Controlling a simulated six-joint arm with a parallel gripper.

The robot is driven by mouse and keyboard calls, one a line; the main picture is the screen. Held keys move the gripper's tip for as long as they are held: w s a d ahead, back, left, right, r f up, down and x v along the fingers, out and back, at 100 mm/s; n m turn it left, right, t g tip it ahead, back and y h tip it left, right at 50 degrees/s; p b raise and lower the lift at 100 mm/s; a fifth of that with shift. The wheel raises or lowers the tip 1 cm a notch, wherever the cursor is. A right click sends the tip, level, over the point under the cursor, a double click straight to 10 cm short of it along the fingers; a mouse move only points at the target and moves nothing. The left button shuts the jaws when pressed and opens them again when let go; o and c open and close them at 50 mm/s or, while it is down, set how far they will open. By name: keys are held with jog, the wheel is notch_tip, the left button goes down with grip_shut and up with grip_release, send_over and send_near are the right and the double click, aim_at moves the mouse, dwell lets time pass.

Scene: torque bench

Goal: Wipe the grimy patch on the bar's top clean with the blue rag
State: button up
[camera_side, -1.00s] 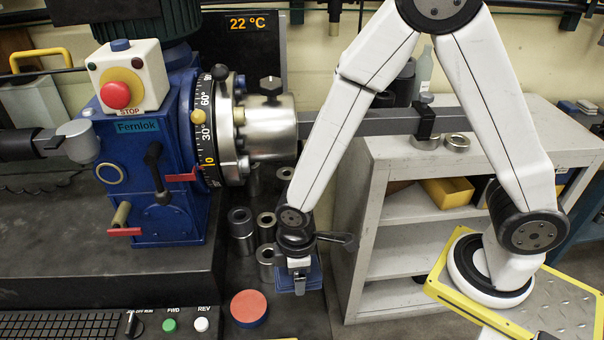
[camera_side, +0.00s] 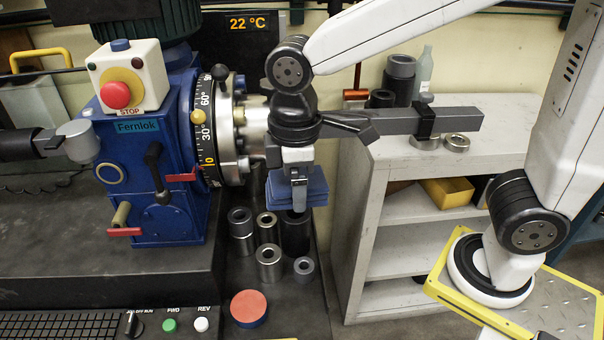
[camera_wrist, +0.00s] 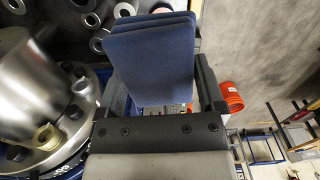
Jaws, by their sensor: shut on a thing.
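My gripper (camera_side: 299,186) is shut on the folded blue rag (camera_side: 315,190) and holds it up in front of the chuck, above the metal collars on the bench. In the wrist view the rag (camera_wrist: 150,62) fills the space between the fingers. The grey bar (camera_side: 390,122) runs level from the chuck to the right, over the shelf unit. My wrist hides part of the bar near the chuck. I cannot make out the grimy patch on the part of the bar that shows.
The blue machine (camera_side: 150,185) with its degree dial and red stop button (camera_side: 116,95) stands left. Several metal collars (camera_side: 269,262) stand below my gripper. A black clamp (camera_side: 426,122) sits on the bar. A red-topped puck (camera_side: 249,307) lies in front.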

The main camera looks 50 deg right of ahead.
notch_tip(320, 180, up, 14)
jog(key=f, duration=0.1)
jog(key=w+d+m, duration=0.5)
jog(key=w+d, duration=0.1)
jog(key=d, duration=0.5)
jog(key=w+d+m, duration=0.4)
jog(key=w+d, duration=0.1)
jog(key=d, duration=0.7)
notch_tip(320, 180, down, 5)
jog(key=shift+a+r, duration=0.1)
jog(key=shift+a, duration=0.05)
